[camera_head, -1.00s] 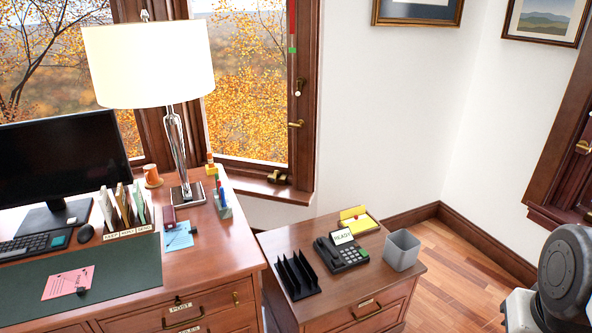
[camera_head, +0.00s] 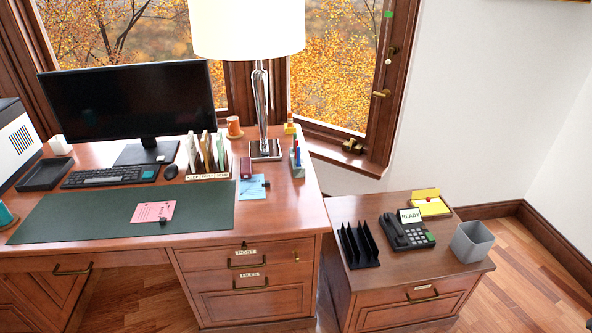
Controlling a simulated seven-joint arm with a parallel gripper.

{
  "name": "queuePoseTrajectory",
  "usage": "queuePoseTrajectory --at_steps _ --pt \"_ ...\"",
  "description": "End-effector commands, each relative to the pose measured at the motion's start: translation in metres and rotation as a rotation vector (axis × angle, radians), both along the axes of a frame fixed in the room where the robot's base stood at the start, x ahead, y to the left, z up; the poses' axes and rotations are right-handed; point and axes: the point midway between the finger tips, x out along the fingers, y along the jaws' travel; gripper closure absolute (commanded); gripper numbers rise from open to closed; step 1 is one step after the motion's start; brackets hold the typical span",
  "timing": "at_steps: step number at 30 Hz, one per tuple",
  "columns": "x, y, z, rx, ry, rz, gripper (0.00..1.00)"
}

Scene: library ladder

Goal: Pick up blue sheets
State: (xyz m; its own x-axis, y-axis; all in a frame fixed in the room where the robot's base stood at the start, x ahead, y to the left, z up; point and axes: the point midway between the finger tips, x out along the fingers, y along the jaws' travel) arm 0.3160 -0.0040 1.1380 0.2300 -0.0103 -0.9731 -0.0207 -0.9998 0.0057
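Blue sheets (camera_head: 250,190) lie flat on the right part of the desk top, just right of the dark green desk mat. A small dark object sits on their right edge, and a dark red item (camera_head: 245,167) stands at their back edge. I cannot tell how many sheets there are. My gripper is not in view.
The wooden desk (camera_head: 292,210) also bears a monitor (camera_head: 130,100), a lamp (camera_head: 262,95), a file sorter (camera_head: 208,176), a pen holder (camera_head: 298,170) and a pink sheet (camera_head: 153,211) on the mat (camera_head: 90,221). A lower cabinet (camera_head: 400,278) with a phone (camera_head: 406,232) stands right.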

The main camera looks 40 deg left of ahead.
Motion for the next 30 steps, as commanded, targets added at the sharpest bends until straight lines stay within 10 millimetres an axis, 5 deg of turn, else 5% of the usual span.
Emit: queuePoseTrajectory --at_steps 13,23,30 --pt "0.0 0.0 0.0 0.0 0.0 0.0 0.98" --pt "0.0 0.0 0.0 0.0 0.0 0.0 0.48" --pt "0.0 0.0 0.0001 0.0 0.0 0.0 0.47"
